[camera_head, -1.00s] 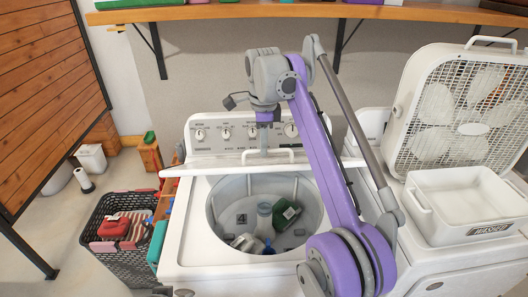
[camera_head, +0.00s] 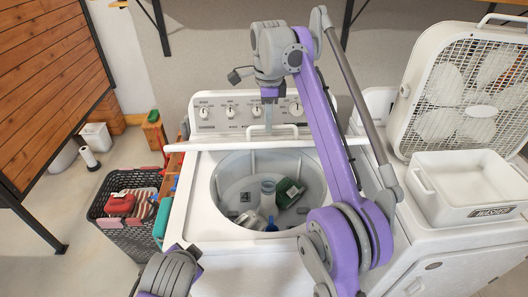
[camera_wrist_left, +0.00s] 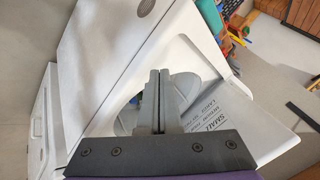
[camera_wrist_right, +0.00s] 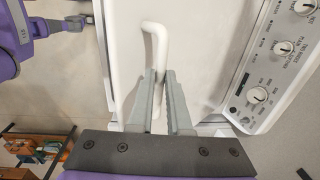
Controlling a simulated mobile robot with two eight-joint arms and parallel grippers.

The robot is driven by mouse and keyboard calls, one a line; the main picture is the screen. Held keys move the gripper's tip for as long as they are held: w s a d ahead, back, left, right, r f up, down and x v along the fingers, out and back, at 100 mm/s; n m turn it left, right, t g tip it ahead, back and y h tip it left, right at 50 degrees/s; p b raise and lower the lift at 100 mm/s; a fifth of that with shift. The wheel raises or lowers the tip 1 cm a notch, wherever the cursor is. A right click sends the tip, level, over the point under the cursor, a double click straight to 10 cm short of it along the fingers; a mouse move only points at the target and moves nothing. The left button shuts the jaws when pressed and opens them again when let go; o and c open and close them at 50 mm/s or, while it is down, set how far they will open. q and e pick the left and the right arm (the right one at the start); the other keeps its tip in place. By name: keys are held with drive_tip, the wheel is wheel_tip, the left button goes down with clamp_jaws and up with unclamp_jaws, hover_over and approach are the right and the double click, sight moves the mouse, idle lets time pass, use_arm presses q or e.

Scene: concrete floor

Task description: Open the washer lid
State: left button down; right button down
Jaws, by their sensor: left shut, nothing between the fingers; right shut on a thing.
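The washer (camera_head: 180,220) stands in the middle of the head view. Its lid (camera_head: 190,146) is raised and seen nearly edge-on in front of the control panel, so the round tub (camera_head: 228,200) is uncovered. A white handle (camera_head: 290,127) is on the lid; it shows larger in the right wrist view (camera_wrist_right: 155,40). My right gripper (camera_head: 268,128) is shut on the handle, its fingertips (camera_wrist_right: 160,78) at the handle's end. My left gripper (camera_wrist_left: 158,75) is shut and empty above the washer top near the tub opening. Its fingers are out of the head view; my left arm shows at the bottom.
Bottles (camera_head: 267,195) and a dark green box (camera_head: 289,192) lie in the tub. A laundry basket (camera_head: 130,235) stands left of the washer. On the right, a white bin (camera_head: 465,190) and a box fan (camera_head: 465,95) stand on another white machine.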

drive_tip(key=shift+w+f, duration=0.2)
drive_tip(key=shift+w, duration=0.05)
use_arm(q)
drive_tip(key=w+d+r+m+t+h, duration=0.1)
drive_tip(key=w+d+r+m+t, duration=0.2)
drive_tip(key=d+r+m, duration=0.8)
drive_tip(key=w+d+r+m+t, duration=0.35)
drive_tip(key=d+m, duration=0.45)
drive_tip(key=m, duration=0.8)
drive_tip(key=w, duration=1.1)
drive_tip(key=shift+w+a+f, duration=0.15)
drive_tip(key=shift+a+f, duration=0.05)
drive_tip(key=shift+a, duration=0.05)
drive_tip(key=shift+r, duration=0.1)
